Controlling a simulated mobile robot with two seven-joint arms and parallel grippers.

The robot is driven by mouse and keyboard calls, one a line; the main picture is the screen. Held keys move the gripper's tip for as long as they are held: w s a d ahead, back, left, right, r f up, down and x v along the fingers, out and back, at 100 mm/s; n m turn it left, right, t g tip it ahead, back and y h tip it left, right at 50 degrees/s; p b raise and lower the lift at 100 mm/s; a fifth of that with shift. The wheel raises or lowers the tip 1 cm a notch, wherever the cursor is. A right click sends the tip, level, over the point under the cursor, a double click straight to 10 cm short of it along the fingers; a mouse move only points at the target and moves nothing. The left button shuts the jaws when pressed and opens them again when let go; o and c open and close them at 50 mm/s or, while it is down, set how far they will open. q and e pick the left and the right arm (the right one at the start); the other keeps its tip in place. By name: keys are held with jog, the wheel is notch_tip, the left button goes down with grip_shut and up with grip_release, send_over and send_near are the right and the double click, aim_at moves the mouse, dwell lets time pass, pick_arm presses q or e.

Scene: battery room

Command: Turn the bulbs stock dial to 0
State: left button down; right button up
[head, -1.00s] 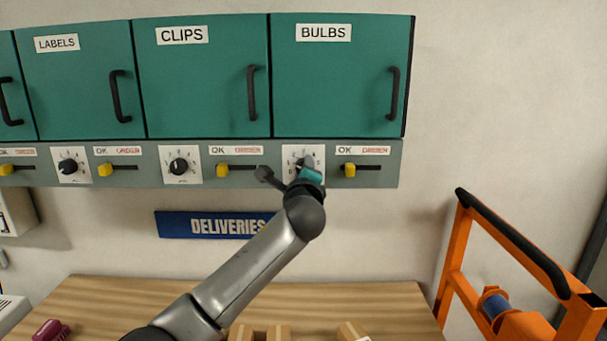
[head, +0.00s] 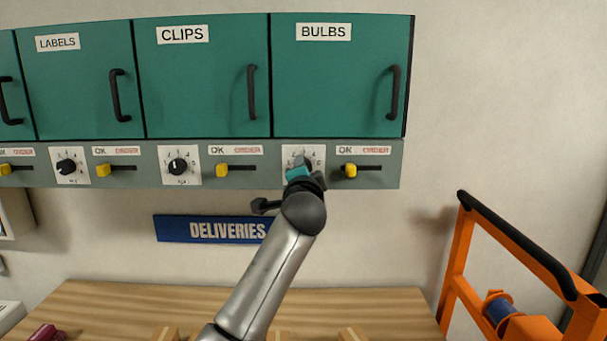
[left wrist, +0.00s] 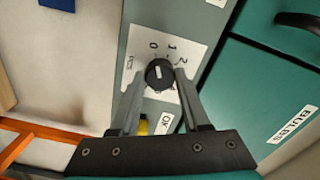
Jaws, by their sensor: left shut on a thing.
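The bulbs stock dial is a black round knob (left wrist: 158,74) on a white number plate (left wrist: 181,43), under the green BULBS cabinet (head: 342,85). In the left wrist view the numbers 0, 1 and 2 are readable around the knob. A short white mark on the knob lies roughly along the line toward the 0; its exact setting is hard to tell. My left gripper (left wrist: 158,82) is shut on the knob, one finger on each side. In the head view the left gripper (head: 302,165) covers most of this dial. My right gripper is not in view.
A yellow slider (head: 350,170) sits just right of the dial, and another yellow slider (head: 222,170) sits to the left. The CLIPS dial (head: 178,167) is further left. A wooden bench (head: 120,300) lies below, and an orange frame (head: 456,255) stands at right.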

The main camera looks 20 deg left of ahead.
pick_arm(q)
jog(key=shift+n, duration=0.6)
jog(key=shift+c, duration=1.9)
grip_release()
jog(key=b+v, duration=0.2)
jog(key=v, duration=1.3)
jog(key=shift+b, duration=0.4)
jog(key=shift+s+d, duration=0.1)
jog(key=shift+s, duration=0.05)
